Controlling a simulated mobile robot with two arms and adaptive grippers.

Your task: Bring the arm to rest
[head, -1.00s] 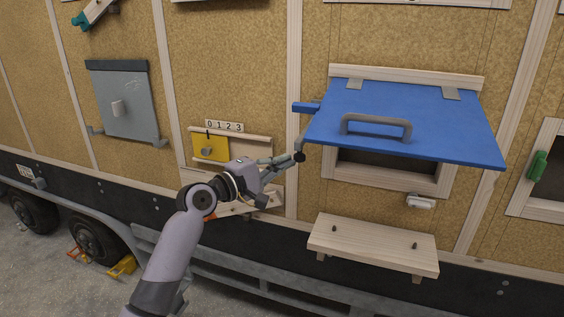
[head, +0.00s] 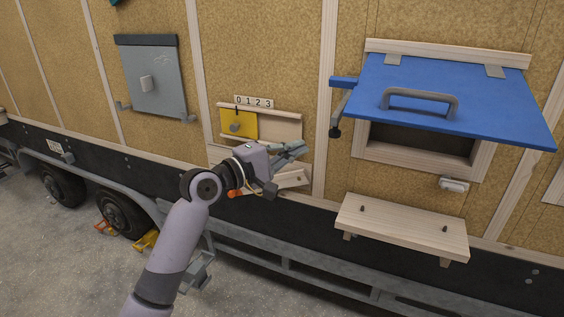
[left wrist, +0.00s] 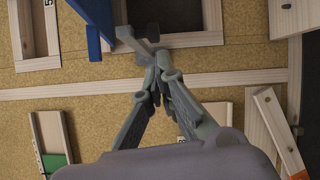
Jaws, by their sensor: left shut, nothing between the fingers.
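My left arm reaches in from the bottom of the head view. Its gripper (head: 298,150) is shut and empty, in front of the wall below and left of the blue flap (head: 450,100). The closed fingers also show in the left wrist view (left wrist: 162,68). The flap stands raised over a framed opening. A grey stay (head: 339,112) with a dark knob hangs at the flap's left edge. In the head view a gap shows between fingertips and stay; in the left wrist view the stay (left wrist: 138,42) lies just beyond the tips. My right gripper is out of view.
A yellow slider (head: 238,124) in a wooden rail sits behind the gripper, under a number strip (head: 254,102). A tilted wooden piece (head: 290,181) is just below the gripper. A wooden shelf (head: 402,225) juts out at right. A grey panel (head: 153,80) hangs at left.

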